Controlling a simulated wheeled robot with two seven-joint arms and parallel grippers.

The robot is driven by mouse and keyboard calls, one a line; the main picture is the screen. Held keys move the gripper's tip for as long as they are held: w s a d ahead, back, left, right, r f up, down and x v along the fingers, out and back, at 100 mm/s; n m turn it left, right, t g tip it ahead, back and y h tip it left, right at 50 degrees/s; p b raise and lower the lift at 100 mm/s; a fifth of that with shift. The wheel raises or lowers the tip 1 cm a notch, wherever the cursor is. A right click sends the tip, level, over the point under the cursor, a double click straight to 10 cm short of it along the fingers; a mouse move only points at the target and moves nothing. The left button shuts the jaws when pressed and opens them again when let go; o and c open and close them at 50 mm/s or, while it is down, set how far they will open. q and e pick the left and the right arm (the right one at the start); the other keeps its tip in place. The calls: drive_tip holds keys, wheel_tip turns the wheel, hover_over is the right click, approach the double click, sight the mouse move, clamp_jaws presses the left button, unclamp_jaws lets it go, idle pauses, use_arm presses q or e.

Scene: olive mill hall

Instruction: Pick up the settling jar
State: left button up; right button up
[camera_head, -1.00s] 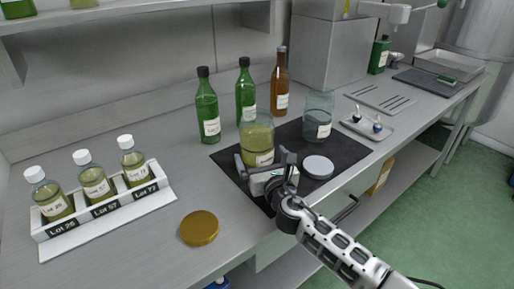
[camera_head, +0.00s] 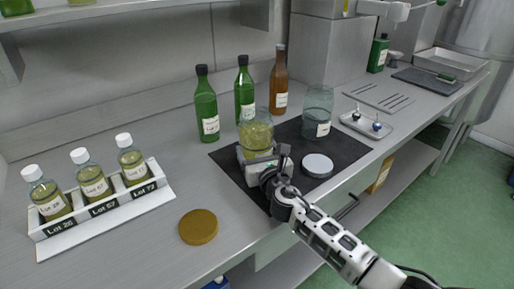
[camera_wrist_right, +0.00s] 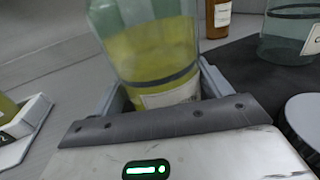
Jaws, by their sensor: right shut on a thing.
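The settling jar (camera_head: 256,136), clear glass with yellow-green oil in its lower part, stands over the dark mat (camera_head: 342,148). My right gripper (camera_head: 262,158) comes from the front right and is shut on the jar's lower part. In the right wrist view the jar (camera_wrist_right: 150,50) sits between the two fingers (camera_wrist_right: 160,98), with part of a pale label and a dark line showing. The jar's base is hidden by the gripper, so I cannot tell whether it is clear of the mat. My left gripper is not in view.
An empty-looking glass jar (camera_head: 317,108) and a pale round lid (camera_head: 318,166) stand close on the right. Green bottles (camera_head: 207,108) and a brown bottle (camera_head: 278,85) stand behind. A gold lid (camera_head: 198,227) and a bottle rack (camera_head: 108,212) are left, with bare bench between.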

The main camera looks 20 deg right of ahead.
sight(261, 143)
drive_tip(key=shift+r, duration=0.3)
drive_tip(key=shift+w+r+p, duration=0.1)
drive_tip(key=shift+r+p, duration=0.85)
drive_tip(key=shift+r, duration=0.55)
drive_tip(key=shift+s+r, duration=0.2)
drive_tip(key=shift+r, duration=0.1)
drive_tip(key=s+r, duration=0.3)
drive_tip(key=s+a+r+p, duration=0.1)
drive_tip(key=r, duration=0.1)
drive_tip(key=shift+s+r, duration=0.2)
drive_tip(key=shift+s, duration=0.2)
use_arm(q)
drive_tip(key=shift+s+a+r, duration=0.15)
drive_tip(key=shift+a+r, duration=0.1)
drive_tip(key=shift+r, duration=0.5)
use_arm(e)
drive_tip(key=s+a+r, duration=0.1)
drive_tip(key=s+r, duration=0.2)
drive_tip(key=s, duration=0.5)
drive_tip(key=shift+s+a+r, duration=0.25)
drive_tip(key=shift+a+r, duration=0.05)
drive_tip(key=shift+r, duration=0.05)
drive_tip(key=shift+s, duration=0.1)
